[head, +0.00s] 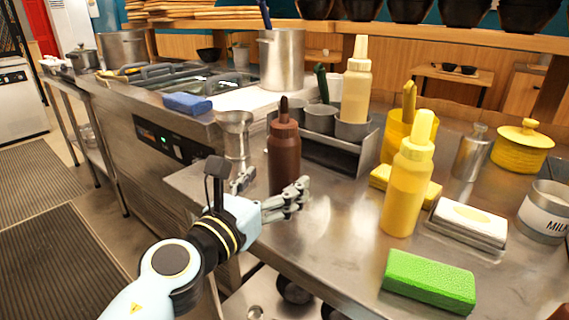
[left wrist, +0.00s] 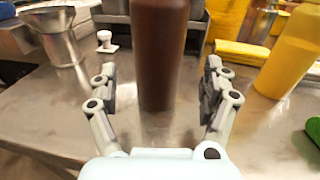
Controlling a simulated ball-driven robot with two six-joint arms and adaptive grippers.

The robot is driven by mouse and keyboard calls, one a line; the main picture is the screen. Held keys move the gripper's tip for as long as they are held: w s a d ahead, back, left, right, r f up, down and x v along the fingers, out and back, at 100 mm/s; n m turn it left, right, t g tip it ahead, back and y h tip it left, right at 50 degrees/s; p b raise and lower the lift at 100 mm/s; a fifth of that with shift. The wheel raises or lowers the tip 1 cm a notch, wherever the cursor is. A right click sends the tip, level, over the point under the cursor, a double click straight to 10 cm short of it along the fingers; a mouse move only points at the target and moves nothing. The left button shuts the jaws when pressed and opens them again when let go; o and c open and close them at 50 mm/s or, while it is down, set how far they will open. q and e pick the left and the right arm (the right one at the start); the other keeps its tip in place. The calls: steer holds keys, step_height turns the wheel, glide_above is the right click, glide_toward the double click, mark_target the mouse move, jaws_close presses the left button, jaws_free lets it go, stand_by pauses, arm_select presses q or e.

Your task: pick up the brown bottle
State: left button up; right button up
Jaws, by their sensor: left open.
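The brown bottle (head: 285,158) stands upright on the steel counter, with a dark pointed nozzle. My left gripper (head: 272,192) reaches in from the left and is low in front of it. In the left wrist view the brown bottle (left wrist: 158,55) stands straight ahead, and its top is cut off by the frame. The two fingers of my left gripper (left wrist: 158,90) are spread wide, one on each side of the bottle's lower part, with gaps showing. My right gripper is not in view.
A yellow bottle (head: 408,182), a green sponge (head: 430,281) and a milk can (head: 546,212) stand to the right. A steel jigger-shaped cup (head: 235,135) is left of the brown bottle. A metal caddy (head: 335,152) with a cream bottle (head: 356,85) is behind it.

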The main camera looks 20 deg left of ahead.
mark_target(284, 170)
arm_select(q)
steer(key=w, duration=0.4)
steer(key=shift+w+d+r, duration=0.1)
steer(key=shift+w+d, duration=0.15)
steer(key=shift+d, duration=0.05)
steer(key=c, duration=0.9)
